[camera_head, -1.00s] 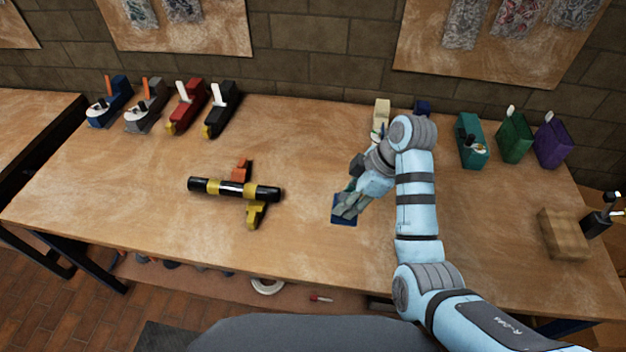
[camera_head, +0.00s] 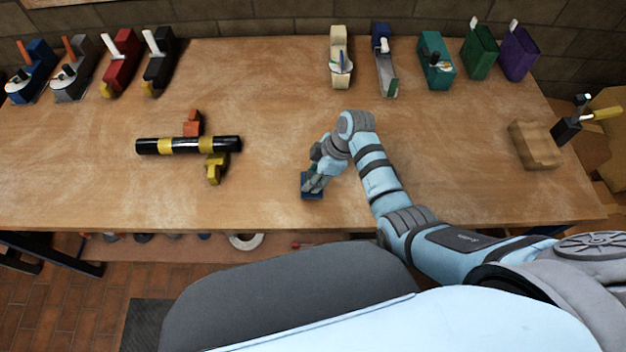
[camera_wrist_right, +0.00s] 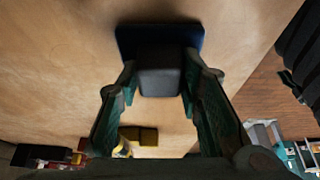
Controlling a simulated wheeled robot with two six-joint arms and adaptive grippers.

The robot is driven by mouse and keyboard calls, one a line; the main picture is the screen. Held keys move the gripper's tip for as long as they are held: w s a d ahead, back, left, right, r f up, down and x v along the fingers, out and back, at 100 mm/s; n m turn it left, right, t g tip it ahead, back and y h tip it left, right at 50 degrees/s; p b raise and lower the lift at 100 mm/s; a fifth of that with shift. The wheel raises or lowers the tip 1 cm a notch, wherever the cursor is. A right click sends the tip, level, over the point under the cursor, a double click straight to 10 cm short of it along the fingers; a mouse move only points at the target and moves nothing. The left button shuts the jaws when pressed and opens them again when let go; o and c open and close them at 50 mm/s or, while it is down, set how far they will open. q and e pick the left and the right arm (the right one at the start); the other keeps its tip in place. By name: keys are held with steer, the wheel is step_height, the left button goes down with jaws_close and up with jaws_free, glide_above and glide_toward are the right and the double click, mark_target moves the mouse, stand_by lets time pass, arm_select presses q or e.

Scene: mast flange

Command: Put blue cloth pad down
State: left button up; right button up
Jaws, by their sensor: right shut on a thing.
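The blue cloth pad (camera_head: 312,192) is at the front middle of the wooden table, under my right gripper (camera_head: 316,184). In the right wrist view the pad (camera_wrist_right: 128,38) is a flat dark blue square with a dark grip block (camera_wrist_right: 160,78) on it. The fingers of my right gripper (camera_wrist_right: 158,92) stand on both sides of that block and are shut on it. The pad looks to be on or just above the table top; the exact contact is hidden. My left gripper is not in view.
A black and yellow tube (camera_head: 188,145) lies on the table (camera_head: 265,100) left of the pad, with an orange block (camera_head: 194,122) and a yellow block (camera_head: 215,168) beside it. Several small coloured containers line the back edge. A wooden block (camera_head: 535,145) is at the right.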

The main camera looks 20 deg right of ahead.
steer(key=o, duration=1)
steer(key=shift+r, duration=0.1)
steer(key=shift+r, duration=0.35)
steer(key=p+v, duration=0.2)
steer(key=v, duration=0.9)
steer(key=shift+d+r+p, duration=0.15)
steer(key=shift+r+p, duration=0.1)
steer(key=shift+p, duration=0.05)
